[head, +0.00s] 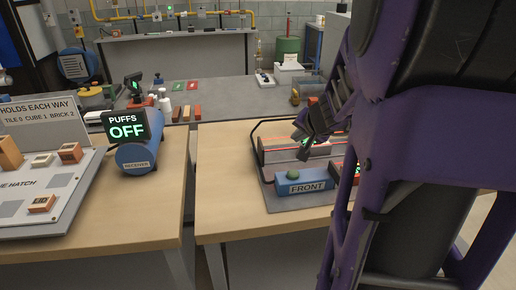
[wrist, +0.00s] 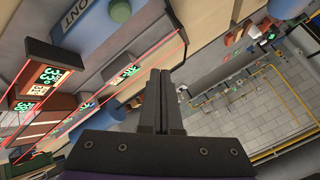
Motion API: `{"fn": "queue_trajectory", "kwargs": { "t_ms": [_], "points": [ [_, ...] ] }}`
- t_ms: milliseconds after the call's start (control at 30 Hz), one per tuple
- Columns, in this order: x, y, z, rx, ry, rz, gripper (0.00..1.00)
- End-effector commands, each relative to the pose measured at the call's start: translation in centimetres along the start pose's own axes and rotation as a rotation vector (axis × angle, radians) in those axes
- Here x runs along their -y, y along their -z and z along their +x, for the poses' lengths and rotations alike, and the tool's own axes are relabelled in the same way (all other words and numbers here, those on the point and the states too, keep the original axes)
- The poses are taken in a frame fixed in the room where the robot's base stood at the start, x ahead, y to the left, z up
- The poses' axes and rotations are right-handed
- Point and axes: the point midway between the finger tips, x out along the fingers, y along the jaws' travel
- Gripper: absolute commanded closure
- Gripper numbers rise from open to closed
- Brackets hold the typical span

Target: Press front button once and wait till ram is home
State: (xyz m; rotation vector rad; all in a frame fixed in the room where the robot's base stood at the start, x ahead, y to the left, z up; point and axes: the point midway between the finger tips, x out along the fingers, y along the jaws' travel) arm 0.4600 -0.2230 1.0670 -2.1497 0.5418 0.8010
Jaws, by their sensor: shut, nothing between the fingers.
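The blue box marked FRONT (head: 305,186) sits at the near edge of a grey plate (head: 283,203) on the right table. A round green button (head: 293,174) is on its top left. In the wrist view, part of the blue box (wrist: 85,22) shows at the upper left, with a round blue-green knob (wrist: 120,9) beside its lettering. My gripper (head: 303,152) is shut and empty, behind and above the box, apart from the button. Its closed fingers also show in the wrist view (wrist: 160,78). I cannot make out the ram.
Red light lines and lit readouts (wrist: 46,77) lie behind the box. A blue receiver (head: 138,154) with a PUFFS OFF display (head: 126,130) stands on the left table, beside a sloped board (head: 60,190) with bricks. A gap separates the tables. The right table's front left is clear.

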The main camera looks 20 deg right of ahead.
Motion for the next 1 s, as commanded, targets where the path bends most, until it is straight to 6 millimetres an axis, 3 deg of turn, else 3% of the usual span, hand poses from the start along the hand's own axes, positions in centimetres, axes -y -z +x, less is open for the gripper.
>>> {"fn": "queue_trajectory", "kwargs": {
  "t_ms": [567,1000],
  "points": [
    [-0.5,-0.6,0.3,0.011,0.000,-0.006,1.00],
    [-3.6,-3.6,4.4,0.011,0.000,-0.006,1.00]
  ]
}}
